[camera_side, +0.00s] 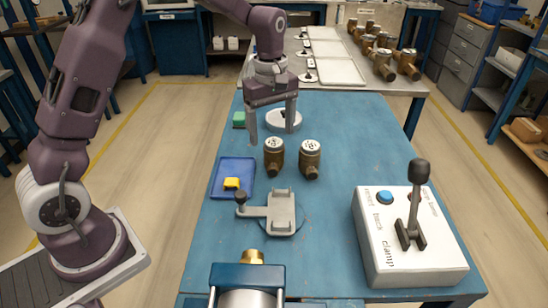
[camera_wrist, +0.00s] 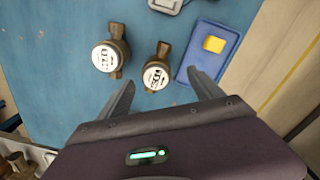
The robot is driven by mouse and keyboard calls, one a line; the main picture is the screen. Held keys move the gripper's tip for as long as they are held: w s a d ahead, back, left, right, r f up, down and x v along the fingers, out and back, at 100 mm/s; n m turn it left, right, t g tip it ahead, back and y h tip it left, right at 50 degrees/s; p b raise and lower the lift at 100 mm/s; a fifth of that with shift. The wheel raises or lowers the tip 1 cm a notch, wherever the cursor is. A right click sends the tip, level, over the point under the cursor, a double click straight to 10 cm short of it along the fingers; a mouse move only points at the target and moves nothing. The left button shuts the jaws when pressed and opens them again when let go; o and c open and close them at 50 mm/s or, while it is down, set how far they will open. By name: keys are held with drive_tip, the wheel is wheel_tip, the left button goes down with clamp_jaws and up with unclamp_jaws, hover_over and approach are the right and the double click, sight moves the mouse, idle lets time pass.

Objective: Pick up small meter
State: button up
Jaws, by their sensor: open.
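Two brass meters with white dial faces stand upright, side by side, on the blue table. The one nearer the blue tray, which looks slightly smaller in the wrist view, is the left meter (camera_side: 274,157) in the side view and the right one (camera_wrist: 156,75) in the wrist view. The other meter (camera_side: 310,160) also shows in the wrist view (camera_wrist: 108,56). My gripper (camera_side: 271,136) is open, fingers pointing down, behind the smaller meter in the side view. In the wrist view the open fingers (camera_wrist: 162,84) flank the space just short of it. Nothing is between them.
A blue tray (camera_side: 219,188) holds a yellow block (camera_side: 232,184). A grey clamp fixture (camera_side: 281,214) stands in front of the meters. A white lever box (camera_side: 400,250) is at front right.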

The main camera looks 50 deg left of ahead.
sight(274, 153)
drive_tip(key=shift+n, duration=0.3)
drive_tip(key=f, duration=0.5)
drive_tip(key=w+f, duration=0.1)
drive_tip(key=f, duration=0.2)
drive_tip(key=shift+w+a+f, duration=0.1)
drive_tip(key=shift+a+f, duration=0.2)
drive_tip(key=shift+f, duration=0.05)
drive_tip(key=shift+r, duration=0.1)
clamp_jaws()
